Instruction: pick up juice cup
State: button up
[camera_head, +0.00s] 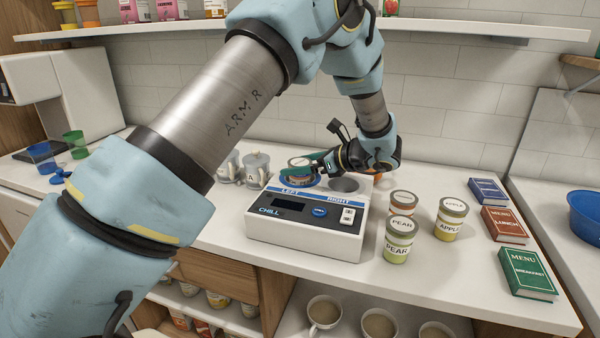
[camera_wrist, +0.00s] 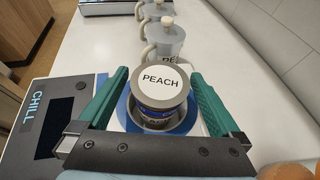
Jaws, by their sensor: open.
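A juice cup with a grey lid lettered PEACH (camera_wrist: 160,82) stands in the blue-ringed left well of the chiller (camera_head: 305,232). The head view also shows this peach cup (camera_head: 301,163), partly covered by my gripper. My gripper (camera_wrist: 158,76) is open, with one green finger on each side of the cup. I cannot tell whether either finger touches it. The chiller's right well (camera_head: 344,185) looks empty. A pear cup (camera_head: 398,243), an apple cup (camera_head: 450,220) and an orange-labelled cup (camera_head: 403,200) stand on the counter right of the chiller.
Lidded mugs (camera_head: 257,170) stand just left of the chiller, also at the top of the wrist view (camera_wrist: 163,38). Three menu books (camera_head: 527,272) lie at the right, near a blue bowl (camera_head: 586,215).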

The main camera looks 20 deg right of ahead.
jog(key=shift+c, duration=0.4)
jog(key=shift+r, duration=0.1)
jog(key=c, duration=1.5)
